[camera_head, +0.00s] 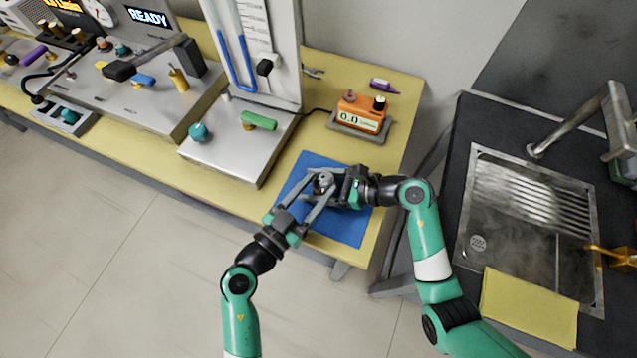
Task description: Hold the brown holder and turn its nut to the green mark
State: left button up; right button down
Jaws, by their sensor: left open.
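A small grey round metal part (325,181), which looks like the nut, sits over the blue mat (345,228) on the yellow bench. The holder beneath it is mostly hidden by my grippers, and its brown colour and the green mark cannot be made out. My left gripper (322,186) reaches in from the lower left. It is open, with its two long grey fingers on either side of the round part. My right gripper (330,182) comes in from the right at the same spot. Its fingers are partly hidden, so I cannot tell whether they grip the holder.
An orange meter reading 0.0 (359,113) stands behind the mat, with a purple item (384,86) beyond. A metal-based apparatus with a blue tube (236,60) stands left. A sink (510,215) and yellow cloth (528,308) are at right. The mat's front is clear.

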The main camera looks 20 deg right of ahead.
pick_arm(q)
jog(key=shift+w+d, duration=0.15)
jog(key=shift+d, duration=0.25)
grip_shut()
jog(key=shift+w+a+m+g+h, duration=0.1)
jog(key=shift+w+m+g+h, duration=0.15)
jog(key=shift+g, duration=0.35)
jog(key=shift+m+g+h, duration=0.35)
jog(key=shift+m+g, duration=0.3)
jog(key=shift+g, duration=0.05)
grip_release()
jog(key=shift+s, duration=0.1)
